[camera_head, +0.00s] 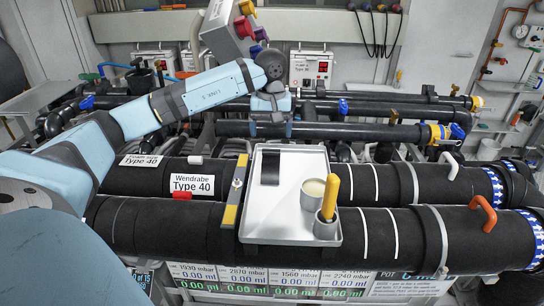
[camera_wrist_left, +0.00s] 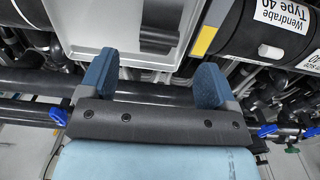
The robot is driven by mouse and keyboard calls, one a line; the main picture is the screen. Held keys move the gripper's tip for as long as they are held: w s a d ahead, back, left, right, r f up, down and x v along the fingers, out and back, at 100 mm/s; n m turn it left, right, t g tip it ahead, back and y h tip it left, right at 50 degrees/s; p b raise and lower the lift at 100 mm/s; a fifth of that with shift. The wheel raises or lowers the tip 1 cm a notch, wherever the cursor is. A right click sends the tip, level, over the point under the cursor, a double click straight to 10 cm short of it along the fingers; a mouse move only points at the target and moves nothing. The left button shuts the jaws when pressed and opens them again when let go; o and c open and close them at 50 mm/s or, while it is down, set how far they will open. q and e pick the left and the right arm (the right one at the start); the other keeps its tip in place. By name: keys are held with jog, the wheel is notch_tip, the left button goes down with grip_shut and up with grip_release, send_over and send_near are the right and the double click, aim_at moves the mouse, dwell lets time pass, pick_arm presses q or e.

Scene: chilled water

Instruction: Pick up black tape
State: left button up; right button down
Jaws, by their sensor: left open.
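The black tape (camera_head: 270,167) lies at the back left of a light grey tray (camera_head: 272,222). In the left wrist view the tape (camera_wrist_left: 160,22) shows at the top, on the tray's surface (camera_wrist_left: 98,22). My left gripper (camera_head: 270,124) is behind the tray's far edge in the head view. In the left wrist view its two blue fingers (camera_wrist_left: 156,72) are spread wide with nothing between them. The tape is beyond the fingertips, roughly in line with the gap, and not touched. My right gripper is not in view.
A cup with pale content (camera_head: 312,190) and a holder with a yellow handle (camera_head: 329,200) stand on the tray's right side. The tray rests across two thick black pipes (camera_head: 400,235). More pipes (camera_head: 350,131) run behind it. A yellow-grey bar (camera_head: 236,190) lies along its left edge.

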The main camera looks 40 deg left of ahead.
aim_at(271, 149)
pick_arm(q)
jog(key=f, duration=0.3)
jog(key=shift+w+f, duration=0.15)
jog(key=shift+w, duration=0.2)
jog(key=shift+f, duration=0.3)
jog(key=shift+s+f+p, duration=0.25)
jog(key=shift+f+p, duration=0.15)
jog(key=shift+f, duration=0.05)
jog(key=f, duration=0.2)
jog(key=f+p, duration=0.1)
jog(key=f, duration=0.1)
jog(key=shift+w+a+f, duration=0.1)
jog(key=shift+a+f, duration=0.1)
jog(key=c, duration=1)
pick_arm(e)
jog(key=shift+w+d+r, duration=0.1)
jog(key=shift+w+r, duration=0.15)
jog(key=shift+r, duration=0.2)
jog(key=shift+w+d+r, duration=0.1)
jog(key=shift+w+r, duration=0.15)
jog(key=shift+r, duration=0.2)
